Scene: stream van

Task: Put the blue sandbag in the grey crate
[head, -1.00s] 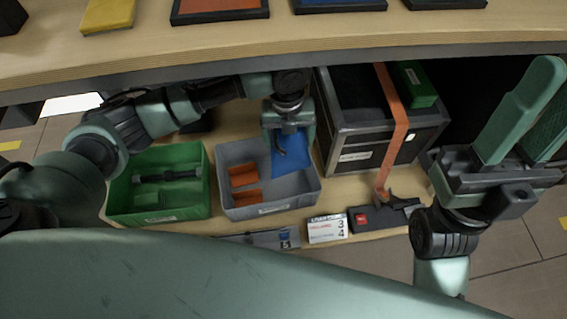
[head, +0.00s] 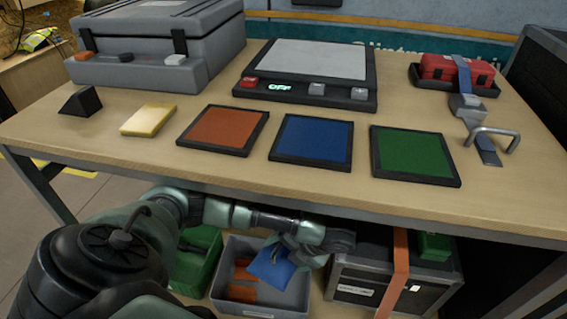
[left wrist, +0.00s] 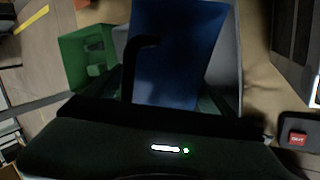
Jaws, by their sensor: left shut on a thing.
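The blue sandbag (head: 272,268) hangs over the right rear part of the grey crate (head: 290,304), on the shelf under the table. My left gripper (head: 288,251) is shut on it from above; the fingertips are partly hidden by the bag and the arm. In the left wrist view the sandbag (left wrist: 185,55) fills the middle, with its dark handle in front and a grey crate wall (left wrist: 234,45) beside it. I cannot tell whether the bag touches the crate floor. My right gripper is not in the head view.
Orange bags (head: 241,290) lie in the crate's left part. A green crate (head: 194,268) stands to its left, a black case (head: 365,272) with an orange strap close on its right. The tabletop edge (head: 300,205) overhangs my left arm. Red, blue (head: 311,140) and green pads lie on the table.

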